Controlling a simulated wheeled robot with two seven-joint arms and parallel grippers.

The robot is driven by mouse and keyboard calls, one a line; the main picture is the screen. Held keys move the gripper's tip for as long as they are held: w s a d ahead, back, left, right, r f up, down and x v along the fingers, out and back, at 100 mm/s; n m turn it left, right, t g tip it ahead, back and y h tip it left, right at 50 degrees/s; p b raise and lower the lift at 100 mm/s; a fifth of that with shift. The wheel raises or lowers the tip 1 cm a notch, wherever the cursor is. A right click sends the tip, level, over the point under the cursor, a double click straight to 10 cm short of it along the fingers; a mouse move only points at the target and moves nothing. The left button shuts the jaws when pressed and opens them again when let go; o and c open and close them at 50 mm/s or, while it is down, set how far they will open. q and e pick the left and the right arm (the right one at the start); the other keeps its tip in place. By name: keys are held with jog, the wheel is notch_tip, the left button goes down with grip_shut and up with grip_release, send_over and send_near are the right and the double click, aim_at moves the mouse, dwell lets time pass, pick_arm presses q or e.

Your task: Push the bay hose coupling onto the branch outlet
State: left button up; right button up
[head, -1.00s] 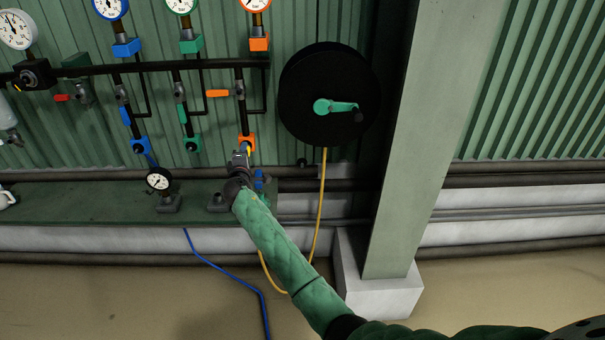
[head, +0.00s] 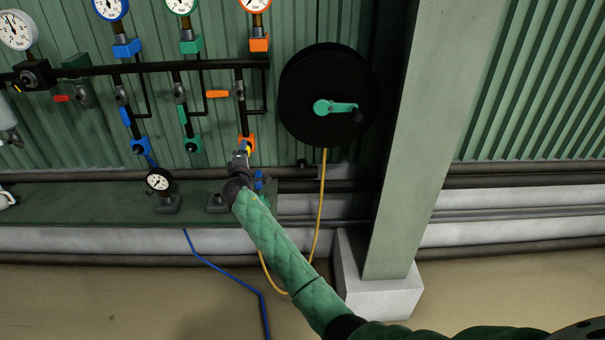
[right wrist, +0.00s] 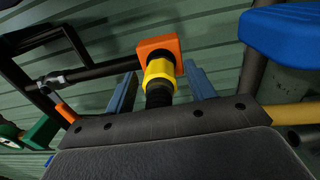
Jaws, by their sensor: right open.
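The orange branch outlet (head: 247,140) is at the bottom of the rightmost riser on the wall. It also shows in the right wrist view (right wrist: 148,46). The yellow coupling (right wrist: 158,74), with a black end below it, is up against the outlet's underside, in line with it, with no gap visible. A bit of the coupling shows in the head view (head: 248,150). My right gripper (head: 242,157) is just below the outlet. Its two blue fingers stand apart on either side of the coupling's black end, with gaps visible. My left gripper is out of view.
A black hose reel (head: 300,85) hangs right of the outlet. Its yellow hose (head: 320,205) drops towards the floor and loops behind my arm. A green pillar (head: 415,140) stands to the right. A gauge (head: 159,180) stands on the green bench (head: 90,205). A blue hose (head: 225,271) reaches the floor.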

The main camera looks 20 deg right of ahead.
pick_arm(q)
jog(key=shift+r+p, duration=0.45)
pick_arm(e)
jog(key=shift+v, duration=2.25)
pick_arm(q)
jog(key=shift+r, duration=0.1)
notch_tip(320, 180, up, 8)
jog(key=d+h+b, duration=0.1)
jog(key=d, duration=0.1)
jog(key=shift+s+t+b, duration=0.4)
pick_arm(e)
jog(key=v, duration=0.7)
jog(key=shift+s, duration=0.4)
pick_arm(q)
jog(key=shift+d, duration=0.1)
pick_arm(e)
jog(key=shift+a, duration=0.1)
